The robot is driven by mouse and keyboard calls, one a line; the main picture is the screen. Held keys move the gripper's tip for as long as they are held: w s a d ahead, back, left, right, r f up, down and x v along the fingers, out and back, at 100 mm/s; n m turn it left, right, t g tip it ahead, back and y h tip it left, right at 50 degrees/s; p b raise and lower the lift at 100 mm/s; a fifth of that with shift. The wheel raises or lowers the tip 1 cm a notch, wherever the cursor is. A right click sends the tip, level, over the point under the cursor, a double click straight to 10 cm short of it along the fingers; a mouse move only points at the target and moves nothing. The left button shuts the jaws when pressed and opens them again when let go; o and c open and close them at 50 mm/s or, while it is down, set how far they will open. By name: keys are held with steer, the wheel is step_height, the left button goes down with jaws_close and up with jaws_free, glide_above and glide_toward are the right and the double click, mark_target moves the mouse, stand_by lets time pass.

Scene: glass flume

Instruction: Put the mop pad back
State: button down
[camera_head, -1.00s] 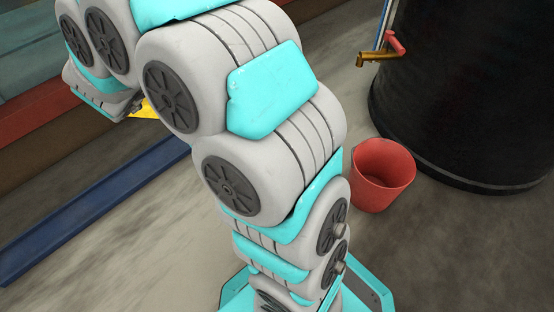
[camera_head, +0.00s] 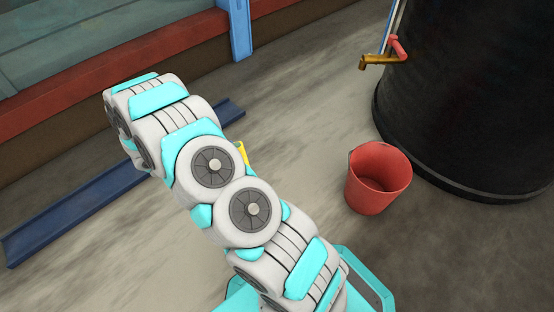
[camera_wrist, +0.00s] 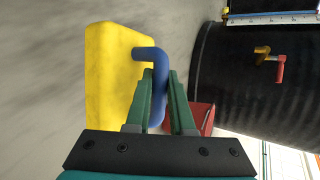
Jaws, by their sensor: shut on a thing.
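The mop pad is a thick yellow block (camera_wrist: 112,75) with a blue bent handle (camera_wrist: 150,54). My gripper (camera_wrist: 160,84), with green fingers, is shut on the blue handle in the wrist view, and the yellow block hangs to the left of the fingers. Part of the block is hidden behind the left finger and handle. In the head view only a small yellow piece of the mop pad (camera_head: 242,150) shows beside my arm; my gripper is hidden there.
A red bucket (camera_head: 366,192) stands on the floor beside a large black tank (camera_head: 465,110) with a brass tap (camera_head: 380,61). A blue channel (camera_head: 80,212) lies along the floor near the flume's red edge (camera_head: 60,115). Concrete floor between is clear.

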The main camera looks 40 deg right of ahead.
steer(key=s+d+f+m+g, duration=0.4)
steer(key=s+f, duration=0.1)
steer(key=s, duration=0.4)
steer(key=shift+w+d+f+b, duration=0.2)
steer(key=shift+w+d+f, duration=0.85)
steer(key=shift+d, duration=1.35)
steer(key=shift+w+d+f+b, duration=0.15)
steer(key=shift+w+d+f, duration=0.9)
steer(key=shift+d, duration=1.3)
steer(key=shift+w+d+f+b, duration=0.2)
steer(key=shift+w+d+f, duration=0.5)
steer(key=shift+w+d, duration=1.2)
steer(key=shift+s+d+f, duration=0.1)
steer(key=shift+s+d, duration=0.4)
steer(key=c, duration=0.8)
jaws_free()
